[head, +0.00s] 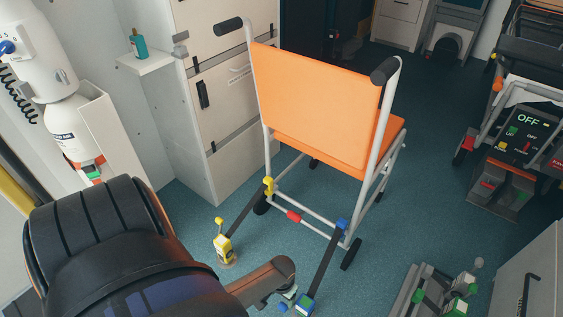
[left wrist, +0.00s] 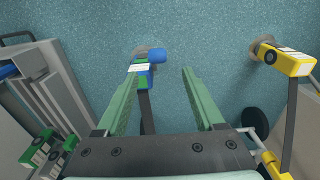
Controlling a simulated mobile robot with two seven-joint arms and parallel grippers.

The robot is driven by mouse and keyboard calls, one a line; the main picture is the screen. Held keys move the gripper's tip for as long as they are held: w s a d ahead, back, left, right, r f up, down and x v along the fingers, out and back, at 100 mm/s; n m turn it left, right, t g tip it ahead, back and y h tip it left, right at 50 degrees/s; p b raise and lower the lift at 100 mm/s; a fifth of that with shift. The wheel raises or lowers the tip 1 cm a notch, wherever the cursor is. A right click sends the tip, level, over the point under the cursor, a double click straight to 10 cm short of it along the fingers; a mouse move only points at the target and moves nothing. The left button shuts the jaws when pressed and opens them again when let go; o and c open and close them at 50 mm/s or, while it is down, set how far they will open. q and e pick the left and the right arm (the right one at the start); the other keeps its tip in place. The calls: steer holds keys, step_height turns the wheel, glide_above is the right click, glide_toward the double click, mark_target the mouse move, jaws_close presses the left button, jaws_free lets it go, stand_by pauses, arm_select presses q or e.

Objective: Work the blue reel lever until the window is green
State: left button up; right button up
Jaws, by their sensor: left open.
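The blue reel (head: 303,304) is on the floor at the bottom edge of the head view, with a dark strap running up to the orange chair's frame. In the left wrist view the reel (left wrist: 143,77) has a rounded blue lever (left wrist: 157,55), a white label and green patches. I cannot tell which patch is its window. My left gripper (left wrist: 164,72) is open, its green fingers pointing at the floor. The reel lies by the left fingertip, partly hidden by that finger, and the lever is ahead of the gap. I cannot tell if they touch. My right gripper is out of view.
The orange chair (head: 322,107) stands close by on the teal floor. A yellow reel (head: 223,246) with its own strap is to the left. More green-marked reels (head: 455,306) sit at the lower right. A panel reading OFF (head: 527,121) is at the right.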

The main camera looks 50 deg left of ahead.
mark_target(282, 307)
arm_select(q)
steer(key=shift+s+d+f, duration=0.1)
steer(key=shift+d+f, duration=0.1)
steer(key=shift+f, duration=0.05)
steer(key=shift+f+b, duration=0.25)
steer(key=shift+b, duration=0.05)
step_height(282, 307, down, 10)
steer(key=b, duration=0.7)
steer(key=shift+f+b, duration=0.25)
steer(key=shift+b, duration=0.1)
steer(key=shift+f+b, duration=0.45)
steer(key=shift+f, duration=0.2)
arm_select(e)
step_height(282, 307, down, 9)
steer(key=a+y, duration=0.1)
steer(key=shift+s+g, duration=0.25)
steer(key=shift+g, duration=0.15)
arm_select(q)
steer(key=shift+c, duration=0.2)
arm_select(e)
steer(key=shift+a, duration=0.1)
arm_select(q)
jaws_close()
steer(key=shift+a, duration=0.1)
